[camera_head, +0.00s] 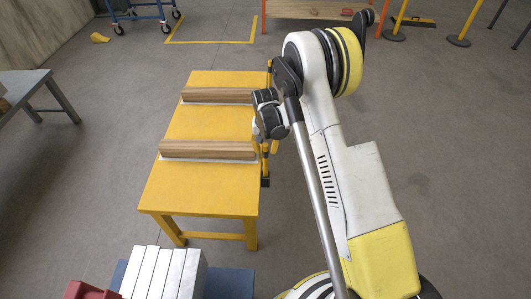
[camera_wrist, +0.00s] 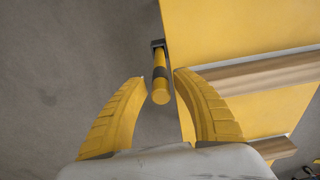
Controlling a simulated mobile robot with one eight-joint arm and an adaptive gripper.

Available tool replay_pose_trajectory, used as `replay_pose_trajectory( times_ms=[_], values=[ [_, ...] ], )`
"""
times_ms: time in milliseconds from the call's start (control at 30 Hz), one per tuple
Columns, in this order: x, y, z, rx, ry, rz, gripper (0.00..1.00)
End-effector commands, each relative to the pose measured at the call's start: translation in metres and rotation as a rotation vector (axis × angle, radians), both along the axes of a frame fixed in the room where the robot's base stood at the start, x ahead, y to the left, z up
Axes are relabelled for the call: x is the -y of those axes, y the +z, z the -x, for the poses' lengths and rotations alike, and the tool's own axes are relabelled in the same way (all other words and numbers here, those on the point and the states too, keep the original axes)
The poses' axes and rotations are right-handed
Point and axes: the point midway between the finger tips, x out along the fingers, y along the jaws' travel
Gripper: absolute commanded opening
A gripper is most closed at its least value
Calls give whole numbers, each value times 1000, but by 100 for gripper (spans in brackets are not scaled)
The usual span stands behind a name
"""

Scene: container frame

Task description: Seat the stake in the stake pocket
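The stake (camera_wrist: 161,84) is a yellow rod with a dark band. In the wrist view its near end lies between my fingertips, with a gap on the left and a narrow one on the right. Its far end meets a dark bracket (camera_wrist: 158,44) on the side of the yellow table; how deep it sits there is unclear. My gripper (camera_wrist: 159,76) has two yellow ribbed fingers, spread open and holding nothing. In the head view my gripper (camera_head: 270,147) is at the table's right edge, above a dark bracket (camera_head: 265,182). My wrist partly hides this area.
The yellow table (camera_head: 205,198) carries two wooden beams (camera_head: 208,150) on pale strips. Another dark and yellow fitting (camera_head: 269,73) is at its far right edge. Grey metal blocks (camera_head: 163,272) and a red object (camera_head: 88,291) are in front.

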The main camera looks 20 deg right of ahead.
Motion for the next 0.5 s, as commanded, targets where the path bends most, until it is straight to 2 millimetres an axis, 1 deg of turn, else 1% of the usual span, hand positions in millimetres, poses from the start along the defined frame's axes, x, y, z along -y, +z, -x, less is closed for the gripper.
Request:
replay_pose_trajectory(
  times_ms=[33, 100, 200, 433, 467, 500],
  values=[
    [0, 17, 1, 0, 0, 0, 34],
    [-1, 32, 2, 0, 0, 0, 34],
    [-1, 49, 3, 0, 0, 0, 34],
    [-2, 74, 5, 5, 3, 0, 34],
    [-2, 80, 6, 10, 6, 0, 34],
    [-1, 92, 8, 18, 11, 0, 34]
  ],
)
